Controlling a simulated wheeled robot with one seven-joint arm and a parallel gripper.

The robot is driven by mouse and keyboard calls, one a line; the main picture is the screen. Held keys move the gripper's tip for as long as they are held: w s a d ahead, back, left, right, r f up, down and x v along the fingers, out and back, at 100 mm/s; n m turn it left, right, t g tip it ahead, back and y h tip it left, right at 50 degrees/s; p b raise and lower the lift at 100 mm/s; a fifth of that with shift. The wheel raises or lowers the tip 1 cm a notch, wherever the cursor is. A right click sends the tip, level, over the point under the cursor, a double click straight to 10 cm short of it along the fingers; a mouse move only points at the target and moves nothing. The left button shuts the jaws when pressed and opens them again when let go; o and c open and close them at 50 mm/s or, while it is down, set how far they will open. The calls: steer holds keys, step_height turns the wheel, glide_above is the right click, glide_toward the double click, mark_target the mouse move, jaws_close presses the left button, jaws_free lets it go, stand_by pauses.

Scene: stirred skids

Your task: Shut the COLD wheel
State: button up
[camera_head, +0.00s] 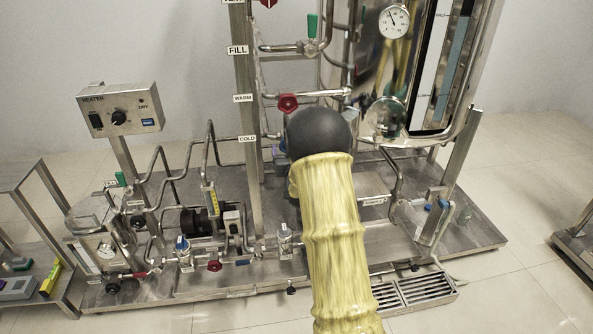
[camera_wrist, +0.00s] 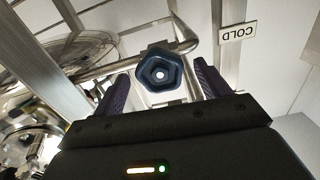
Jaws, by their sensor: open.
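The COLD wheel is a dark blue, rounded handwheel with a pale centre (camera_wrist: 160,74), seen face-on in the wrist view. It sits on a metal pipe, left of the white COLD label (camera_wrist: 238,33). My gripper (camera_wrist: 160,88) is open, its two dark fingers on either side of the wheel in the picture. I cannot tell whether either finger touches it. In the head view the COLD label (camera_head: 247,138) is on the upright post, and my dark wrist and yellow-sleeved arm hide most of the wheel's place and my fingers.
A red WARM wheel (camera_head: 288,103) is just above my wrist. The FILL valve with a green handle (camera_head: 312,27) is higher up. A steel tank with a gauge (camera_head: 394,21) stands to the right. The heater box (camera_head: 120,108) is at left. Pipes and the post crowd the space.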

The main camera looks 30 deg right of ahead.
steer(key=p+v, duration=0.1)
steer(key=v, duration=1.5)
steer(key=shift+s+p, duration=0.2)
steer(key=shift+p, duration=0.15)
steer(key=shift+a, duration=0.1)
